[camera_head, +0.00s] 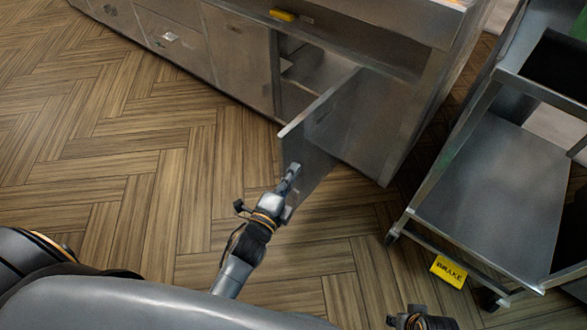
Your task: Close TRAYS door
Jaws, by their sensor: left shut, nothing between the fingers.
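The metal cabinet door (322,125) stands open, swung out from the counter toward me, with its free edge facing me. Behind it the cabinet opening (298,72) shows a shelf inside. No TRAYS lettering is readable. My left gripper (293,171) is shut and empty, at the lower near end of the door. It overlaps the door panel in the picture; I cannot tell whether it touches. Only a dark part of my right arm's end shows at the bottom edge, and its fingers cannot be made out.
A steel cart (490,190) with a yellow BRAKE tag (448,271) stands at the right, near the counter's end. A small yellow label (282,15) is on the counter front. The wooden floor (130,150) to the left is clear.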

